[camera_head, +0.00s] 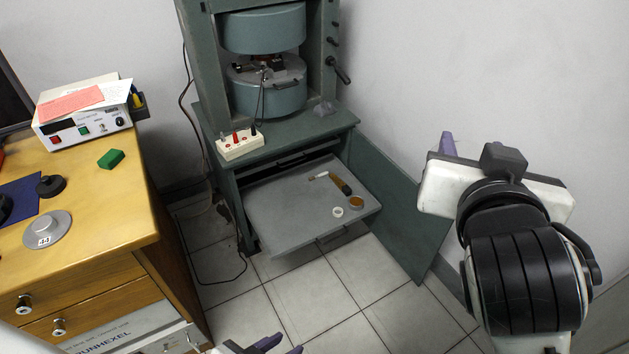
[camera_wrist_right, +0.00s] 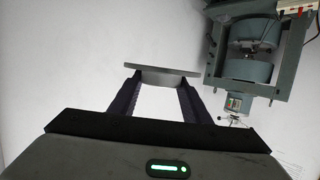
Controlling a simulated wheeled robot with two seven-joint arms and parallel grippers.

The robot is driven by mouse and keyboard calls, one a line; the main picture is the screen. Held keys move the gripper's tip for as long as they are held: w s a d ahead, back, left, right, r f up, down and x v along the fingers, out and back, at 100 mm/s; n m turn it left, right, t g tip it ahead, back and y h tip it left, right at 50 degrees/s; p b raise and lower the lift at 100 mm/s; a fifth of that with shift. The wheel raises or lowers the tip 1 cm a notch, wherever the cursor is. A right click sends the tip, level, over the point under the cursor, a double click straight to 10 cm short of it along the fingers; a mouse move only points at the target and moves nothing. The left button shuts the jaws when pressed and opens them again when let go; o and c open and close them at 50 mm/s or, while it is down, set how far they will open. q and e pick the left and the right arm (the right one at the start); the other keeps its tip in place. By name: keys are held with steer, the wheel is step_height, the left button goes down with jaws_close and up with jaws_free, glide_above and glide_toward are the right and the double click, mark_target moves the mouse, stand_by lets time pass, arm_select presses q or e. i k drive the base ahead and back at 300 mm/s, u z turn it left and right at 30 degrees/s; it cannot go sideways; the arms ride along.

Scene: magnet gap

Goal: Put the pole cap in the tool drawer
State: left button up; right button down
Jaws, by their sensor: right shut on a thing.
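The pole cap (camera_wrist_right: 165,77), a flat grey disc, is between the two dark fingers of my right gripper (camera_wrist_right: 162,92) in the right wrist view. In the head view my right gripper (camera_head: 447,145) is at the right, to the right of the magnet stand, mostly hidden by its own wrist; the cap is hidden there. The tool drawer (camera_head: 275,207) is a grey tray pulled out under the magnet. A brush, a white ring and a small amber roll lie in its right half; its left and front parts are bare. My left gripper (camera_head: 280,347) is at the bottom edge, fingertips apart, nothing visible between them.
The magnet (camera_head: 264,30) stands on a green bench above the drawer. A green panel (camera_head: 400,205) stands right of the drawer. A wooden desk (camera_head: 95,215) at left bears a grey knobbed disc (camera_head: 47,231), a green block (camera_head: 111,159) and an instrument (camera_head: 84,118). Cables hang left of the bench.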

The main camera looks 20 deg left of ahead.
mark_target(278, 233)
steer(key=u, duration=0.7)
steer(key=i, duration=1.1)
steer(key=u, duration=0.85)
